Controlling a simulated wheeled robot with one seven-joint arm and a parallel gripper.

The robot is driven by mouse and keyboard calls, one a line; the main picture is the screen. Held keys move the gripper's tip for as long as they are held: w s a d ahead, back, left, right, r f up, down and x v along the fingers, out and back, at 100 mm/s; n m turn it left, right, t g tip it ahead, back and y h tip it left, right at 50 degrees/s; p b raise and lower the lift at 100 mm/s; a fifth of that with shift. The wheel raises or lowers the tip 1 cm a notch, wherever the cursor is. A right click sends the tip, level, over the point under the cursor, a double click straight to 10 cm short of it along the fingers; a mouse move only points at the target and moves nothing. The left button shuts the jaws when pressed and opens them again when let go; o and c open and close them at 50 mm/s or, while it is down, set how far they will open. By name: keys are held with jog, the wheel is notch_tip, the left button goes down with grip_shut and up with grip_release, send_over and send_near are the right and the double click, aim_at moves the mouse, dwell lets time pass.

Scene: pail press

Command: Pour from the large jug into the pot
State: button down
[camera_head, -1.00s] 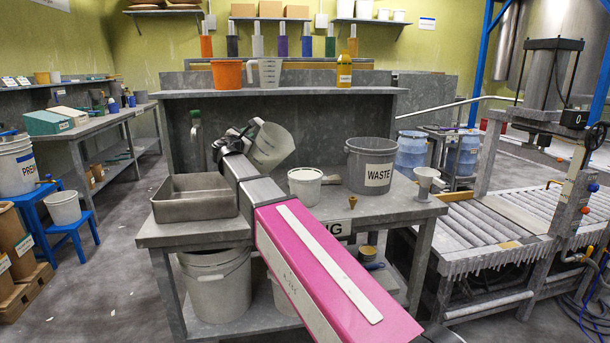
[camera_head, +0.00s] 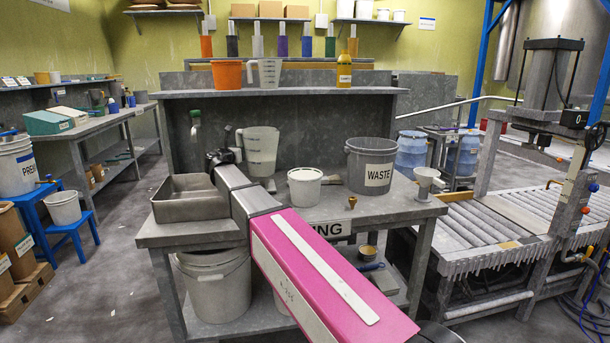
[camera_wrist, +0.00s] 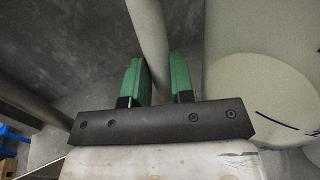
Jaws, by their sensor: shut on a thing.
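A tall translucent jug (camera_head: 262,150) with measuring marks is upright behind the front bench's sink tray, left of the white pot (camera_head: 304,188). My gripper (camera_head: 237,152) is at the jug's left side. The white pot stands on the bench, apart from the jug. I cannot tell whether the jug's base touches the bench, nor what is inside either.
A grey WASTE bucket (camera_head: 371,166) stands right of the pot. A metal tray (camera_head: 190,207) is at the bench's left. A small brass piece (camera_head: 352,202) and a funnel-topped cup (camera_head: 426,182) are at the right. An orange bucket (camera_head: 227,74) and another jug (camera_head: 266,73) stand on the shelf.

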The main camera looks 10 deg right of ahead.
aim_at(237, 137)
jog(key=shift+r, duration=0.15)
jog(key=shift+r, duration=2.45)
